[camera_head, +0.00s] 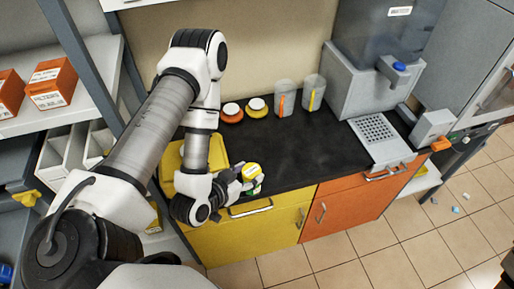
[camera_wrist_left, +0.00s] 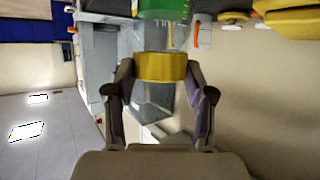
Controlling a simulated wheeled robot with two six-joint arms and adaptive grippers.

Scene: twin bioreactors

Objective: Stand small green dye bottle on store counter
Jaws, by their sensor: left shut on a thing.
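The small green dye bottle has a yellow cap (camera_head: 252,170), with a little green showing below it. In the left wrist view its green body (camera_wrist_left: 165,10) is at the top edge, with the yellow cap (camera_wrist_left: 160,67) between the fingers. My left gripper (camera_head: 243,181) is shut on the bottle at the cap; its fingertips also show in the wrist view (camera_wrist_left: 160,82). The bottle is at the front edge of the black store counter (camera_head: 285,155), above the yellow cabinet front. I cannot tell whether it touches the counter. My right gripper is not in view.
A yellow tray (camera_head: 216,151) lies at the left. A grey dispenser (camera_head: 372,75) stands at the right. The counter's middle is clear.

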